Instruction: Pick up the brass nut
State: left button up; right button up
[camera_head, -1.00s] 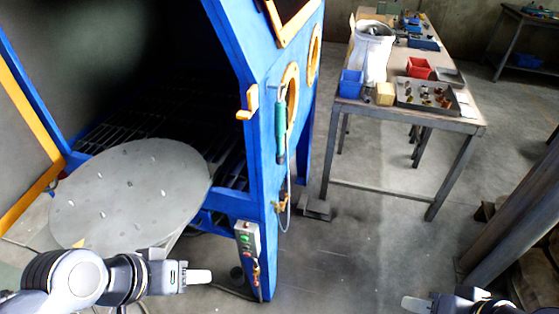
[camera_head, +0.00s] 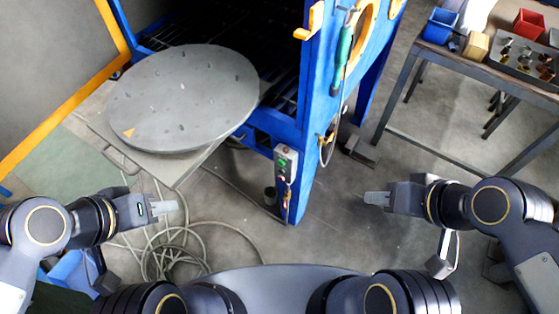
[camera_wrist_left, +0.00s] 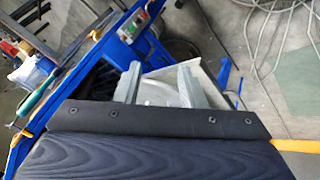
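I cannot pick out a brass nut for certain. Several small brown and metallic parts sit in a grey tray (camera_head: 507,66) at the upper right of the head view, too small to tell apart. My left gripper (camera_head: 166,207) is at the lower left, in front of the round grey turntable and far from the tray. In the left wrist view its two fingers (camera_wrist_left: 160,86) stand apart with nothing between them. My right gripper (camera_head: 377,198) hangs over bare floor, below and left of the tray's table. Its finger gap does not show.
The steel table (camera_head: 466,66) also holds a blue bin (camera_head: 440,26), a red bin (camera_head: 529,23) and a yellow block (camera_head: 476,45). The blue blasting cabinet (camera_head: 318,90) and round turntable (camera_head: 180,100) stand ahead and left. A hose (camera_head: 205,232) coils on the floor.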

aim_at(524, 70)
jog(key=i+l+u, duration=0.15)
jog(key=l+u, duration=0.2)
jog(key=l, duration=0.3)
jog(key=l+u, duration=0.4)
jog(key=l, duration=0.3)
jog(key=k+l, duration=0.55)
jog(key=l, duration=0.25)
jog(key=z, duration=1.95)
jog(key=i+j+u, duration=0.2)
jog(key=i, duration=0.8)
jog(key=i+j+u, duration=0.25)
jog(key=i, duration=0.8)
jog(key=l, duration=0.1)
